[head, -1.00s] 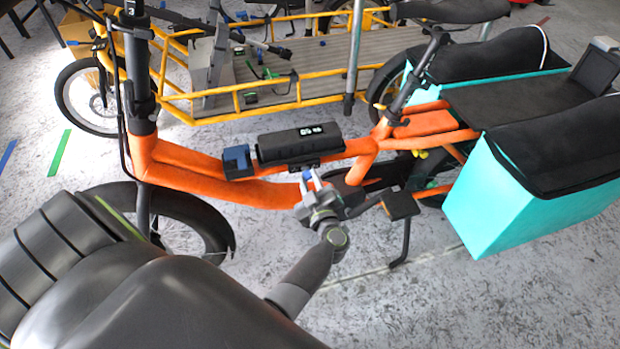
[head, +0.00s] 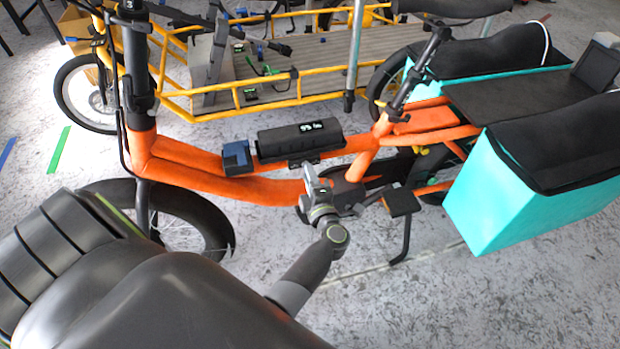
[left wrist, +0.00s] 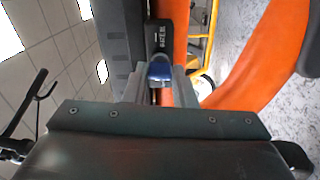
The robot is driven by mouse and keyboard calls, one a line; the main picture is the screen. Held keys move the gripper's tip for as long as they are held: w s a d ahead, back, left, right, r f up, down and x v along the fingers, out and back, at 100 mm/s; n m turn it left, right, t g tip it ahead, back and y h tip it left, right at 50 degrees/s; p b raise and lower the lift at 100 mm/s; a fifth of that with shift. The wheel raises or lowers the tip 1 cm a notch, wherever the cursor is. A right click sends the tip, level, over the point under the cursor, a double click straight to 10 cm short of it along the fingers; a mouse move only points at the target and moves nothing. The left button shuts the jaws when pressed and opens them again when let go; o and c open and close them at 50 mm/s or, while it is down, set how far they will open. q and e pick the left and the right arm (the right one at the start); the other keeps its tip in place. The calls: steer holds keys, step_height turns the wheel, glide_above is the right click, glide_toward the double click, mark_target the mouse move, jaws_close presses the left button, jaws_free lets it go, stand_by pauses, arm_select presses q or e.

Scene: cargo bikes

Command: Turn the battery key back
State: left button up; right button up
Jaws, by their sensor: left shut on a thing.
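The black battery (head: 300,140) lies on the orange frame tube (head: 225,185) of the near cargo bike, with a small lit display on its upper face. My left gripper (head: 312,177) is at the black lock mount just below the battery's right half. In the left wrist view, my left gripper (left wrist: 160,88) is shut on the blue-headed battery key (left wrist: 160,71), in front of the black lock housing (left wrist: 158,40). The key is hidden by the fingers in the head view. My right gripper is not in view.
A blue block (head: 236,155) sits at the battery's left end. A pedal (head: 402,202) and crank are close right of my gripper. A teal pannier box (head: 510,195) is further right. A yellow cargo bike (head: 250,100) stands behind.

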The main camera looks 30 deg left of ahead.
arm_select(q)
steer(key=shift+n, duration=0.6)
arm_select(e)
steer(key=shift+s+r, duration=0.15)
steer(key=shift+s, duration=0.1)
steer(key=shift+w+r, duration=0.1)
arm_select(q)
steer(key=o, duration=1)
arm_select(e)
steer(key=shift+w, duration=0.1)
